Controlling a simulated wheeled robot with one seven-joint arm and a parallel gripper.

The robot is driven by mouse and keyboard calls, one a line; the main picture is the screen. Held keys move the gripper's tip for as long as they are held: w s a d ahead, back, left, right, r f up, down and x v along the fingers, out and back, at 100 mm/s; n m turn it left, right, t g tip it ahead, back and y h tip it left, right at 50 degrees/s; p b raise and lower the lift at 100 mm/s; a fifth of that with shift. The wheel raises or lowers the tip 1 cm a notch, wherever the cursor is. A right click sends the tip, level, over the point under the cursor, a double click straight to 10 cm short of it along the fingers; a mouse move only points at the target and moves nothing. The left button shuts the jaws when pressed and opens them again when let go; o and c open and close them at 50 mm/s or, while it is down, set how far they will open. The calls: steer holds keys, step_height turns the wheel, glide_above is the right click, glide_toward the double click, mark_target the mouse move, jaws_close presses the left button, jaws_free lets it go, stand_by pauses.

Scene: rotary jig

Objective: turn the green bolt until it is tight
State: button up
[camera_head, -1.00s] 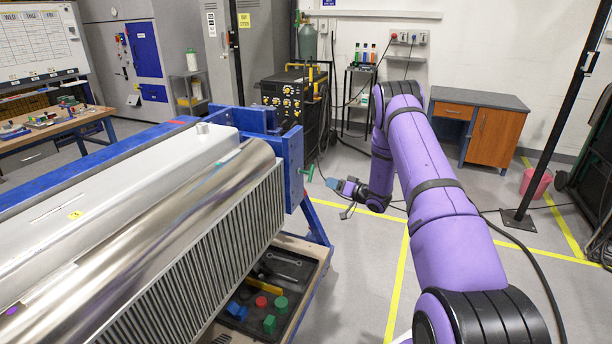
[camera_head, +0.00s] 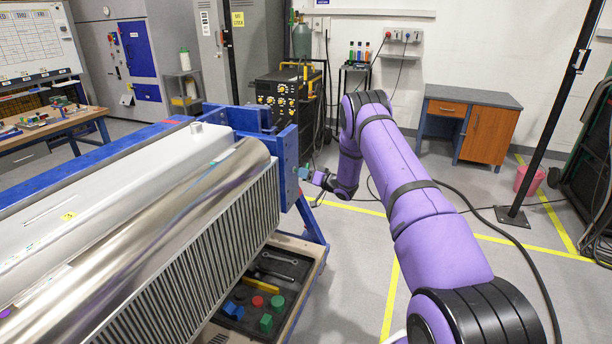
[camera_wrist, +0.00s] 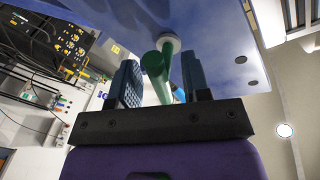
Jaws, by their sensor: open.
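The green bolt (camera_wrist: 158,74) shows in the wrist view as a green T-shaped handle on a pale round boss (camera_wrist: 168,42) of the blue jig plate (camera_wrist: 215,25). My gripper (camera_wrist: 160,85) is open, with one dark finger on each side of the green handle. I cannot tell whether either finger touches it. In the head view my gripper (camera_head: 305,173) is at the blue end plate (camera_head: 289,165) of the jig, and the bolt is hidden or too small to make out there.
The jig carries a large shiny metal cylinder (camera_head: 215,200). A tray (camera_head: 292,300) below it holds wrenches and coloured blocks. A black welding unit (camera_head: 285,95) stands behind the jig. A wooden desk (camera_head: 490,130) is at the back right.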

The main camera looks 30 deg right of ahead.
steer(key=shift+c, duration=0.4)
jaws_close()
